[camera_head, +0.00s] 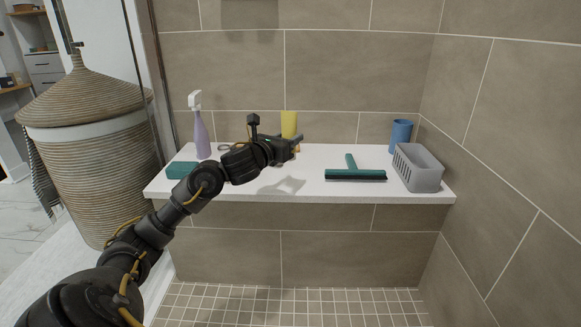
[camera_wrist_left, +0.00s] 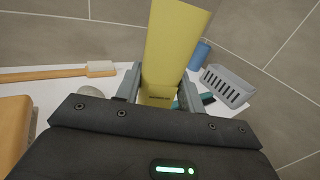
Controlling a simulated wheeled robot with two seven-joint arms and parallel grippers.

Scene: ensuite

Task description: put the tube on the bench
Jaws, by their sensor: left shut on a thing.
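The yellow tube (camera_head: 289,122) stands upright over the back of the white bench (camera_head: 300,188). My left gripper (camera_head: 294,144) is shut on it, and in the left wrist view the tube (camera_wrist_left: 176,45) is between the two fingers (camera_wrist_left: 160,88). The gripper hides the tube's lower part in the head view, so I cannot tell whether it touches the bench. The arm's shadow falls on the bench top in front of it. My right gripper is not in view.
On the bench stand a purple spray bottle (camera_head: 202,132), a teal block (camera_head: 181,170), a squeegee (camera_head: 355,173), a grey basket (camera_head: 418,168) and a blue cup (camera_head: 400,135). A long-handled brush (camera_wrist_left: 60,73) lies in the wrist view. The bench's front middle is clear.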

